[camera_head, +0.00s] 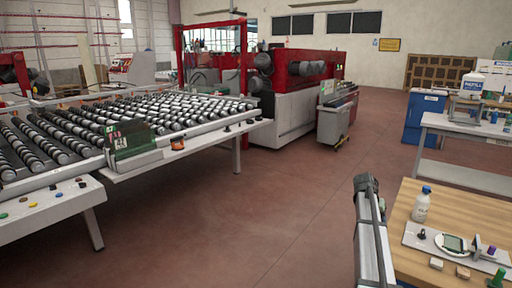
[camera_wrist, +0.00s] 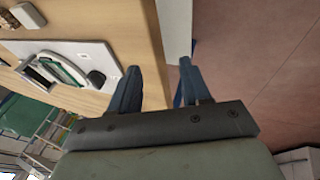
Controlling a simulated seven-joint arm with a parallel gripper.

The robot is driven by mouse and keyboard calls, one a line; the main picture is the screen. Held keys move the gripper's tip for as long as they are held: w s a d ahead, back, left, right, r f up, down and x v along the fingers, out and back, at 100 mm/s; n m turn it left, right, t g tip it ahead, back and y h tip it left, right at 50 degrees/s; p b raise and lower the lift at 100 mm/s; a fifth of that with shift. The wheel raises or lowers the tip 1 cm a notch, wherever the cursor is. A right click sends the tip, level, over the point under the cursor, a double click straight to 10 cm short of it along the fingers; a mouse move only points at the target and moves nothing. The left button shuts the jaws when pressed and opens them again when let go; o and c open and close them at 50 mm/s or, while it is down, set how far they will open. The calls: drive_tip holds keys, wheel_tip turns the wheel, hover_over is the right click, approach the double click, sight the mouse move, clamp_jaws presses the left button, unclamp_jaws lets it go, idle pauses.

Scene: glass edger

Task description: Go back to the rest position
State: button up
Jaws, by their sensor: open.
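My gripper (camera_wrist: 158,78) shows in the wrist view with its two dark fingers apart and nothing held between them. It is near the edge of the wooden workbench (camera_wrist: 125,12), whose top fills the upper left of that view. A pale grey strip (camera_wrist: 174,30) lies beyond the gap between the fingers, beside the reddish floor. In the head view, the workbench (camera_head: 470,205) is at the lower right. I cannot clearly make out the gripper's fingers in the head view.
On the workbench are a blue-capped bottle (camera_head: 420,207), a pale plate (camera_head: 428,246) with a small device (camera_head: 454,243), and small blocks (camera_head: 436,264). A roller conveyor (camera_head: 180,150) stands left, a red machine (camera_head: 300,65) behind. Red floor (camera_head: 260,220) between is clear.

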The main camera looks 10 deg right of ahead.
drive_tip(key=s+a+f+n+g+y, duration=0.1)
drive_tip(key=s+a+f+n, duration=0.1)
drive_tip(key=s+a+f, duration=0.55)
drive_tip(key=s+a+f+n+y, duration=0.1)
drive_tip(key=s+a+f, duration=0.2)
drive_tip(key=a+f, duration=0.9)
drive_tip(key=s+a+f+n+g+y, duration=0.15)
drive_tip(key=s+a+f, duration=0.4)
drive_tip(key=f, duration=0.85)
drive_tip(key=s+a+f+n+g, duration=0.1)
drive_tip(key=s+a+f, duration=0.3)
drive_tip(key=s, duration=0.7)
drive_tip(key=s+a+f+n+g+y, duration=0.1)
drive_tip(key=s+a+f, duration=0.4)
drive_tip(key=s+a, duration=0.3)
drive_tip(key=s+a+f+n+g, duration=0.1)
drive_tip(key=s+a+f, duration=0.3)
drive_tip(key=s, duration=1.2)
drive_tip(key=shift+a+f+n+g, duration=0.35)
drive_tip(key=shift+a, duration=0.75)
drive_tip(key=shift+y, duration=0.25)
